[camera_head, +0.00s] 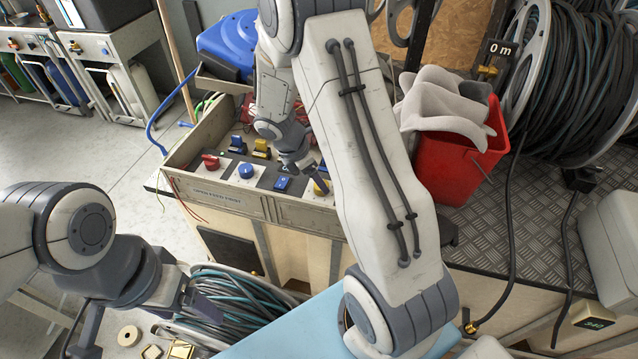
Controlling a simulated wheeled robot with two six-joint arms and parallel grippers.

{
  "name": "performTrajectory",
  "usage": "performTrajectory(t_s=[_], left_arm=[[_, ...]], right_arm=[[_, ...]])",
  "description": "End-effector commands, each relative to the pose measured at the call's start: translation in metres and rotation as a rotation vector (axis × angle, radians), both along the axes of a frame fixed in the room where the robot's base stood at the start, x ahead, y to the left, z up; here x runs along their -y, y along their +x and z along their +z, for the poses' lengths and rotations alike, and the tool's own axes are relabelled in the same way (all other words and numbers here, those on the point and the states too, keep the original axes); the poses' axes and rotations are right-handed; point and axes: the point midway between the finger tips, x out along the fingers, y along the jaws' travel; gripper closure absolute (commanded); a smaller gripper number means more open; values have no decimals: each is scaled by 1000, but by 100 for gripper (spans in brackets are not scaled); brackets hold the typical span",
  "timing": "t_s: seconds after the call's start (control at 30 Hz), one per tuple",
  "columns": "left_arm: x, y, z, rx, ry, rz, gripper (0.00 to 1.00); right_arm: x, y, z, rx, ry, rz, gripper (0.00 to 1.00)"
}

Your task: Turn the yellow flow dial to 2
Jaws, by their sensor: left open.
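A yellow knob (320,187), likely the flow dial, sits at the right end of the sloped control panel (267,208). My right arm partly covers it, and its setting cannot be read. My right gripper (305,172) points down at the panel just beside the yellow knob. Its fingertips are small and partly hidden, so I cannot tell whether they touch it or are open or shut. My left gripper (135,318) is open at the lower left, away from the panel, with nothing seen between its fingers.
The panel also carries a red switch (210,161), a blue round button (246,171), a blue switch (282,184) and a yellow switch (261,146). A red bucket (458,165) with grey cloth stands right of my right arm. Hose reels (575,85) fill the right.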

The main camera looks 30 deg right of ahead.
Motion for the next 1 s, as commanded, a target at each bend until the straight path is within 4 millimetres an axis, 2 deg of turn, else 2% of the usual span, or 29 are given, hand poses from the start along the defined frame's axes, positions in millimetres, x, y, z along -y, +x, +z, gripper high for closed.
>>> performTrajectory(t_s=[0.03,0.2,0.53,0.57,0.7,0.77,1.0], left_arm=[[0,0,-3,0,0,0,19],[0,0,-6,0,0,0,19],[0,0,-6,0,0,0,19],[0,0,-6,0,0,0,19],[0,0,-6,0,0,0,19],[0,0,-6,0,0,0,19],[0,0,-4,0,0,0,19]], right_arm=[[3,-1,-9,-3,0,-2,19],[10,-1,-23,0,0,-2,19],[11,-1,-27,1,1,-2,19],[11,-1,-27,1,1,-2,23],[11,-1,-26,1,1,-2,77],[11,-1,-26,1,1,-2,100],[11,-1,-26,1,0,-17,100]])
